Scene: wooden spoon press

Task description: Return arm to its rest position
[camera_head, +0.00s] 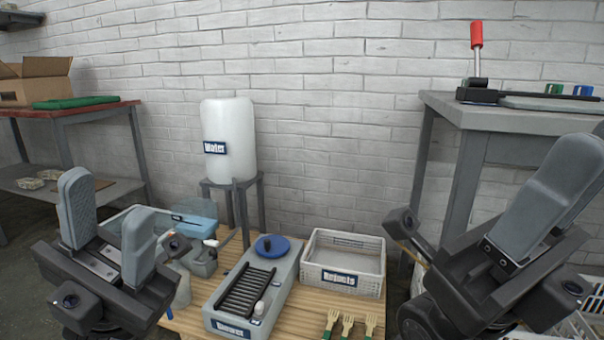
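My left gripper (108,225) is at the lower left, raised in front of the wooden table (190,320). Its two grey finger pads stand apart with nothing between them. My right gripper (535,205) is at the lower right, in front of the grey bench (440,105). A large grey finger pad shows there, tilted up to the right; the gap between its fingers cannot be made out. I see nothing held in it. Neither gripper appears to touch anything.
The table holds a grey unit (285,290) with a blue disc (272,246), a Rejects crate (318,283) and several wooden forks (347,325). A Water tank (229,135) stands behind. A red-handled lever (477,36) rises from the right bench. A cardboard box (35,85) sits far left.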

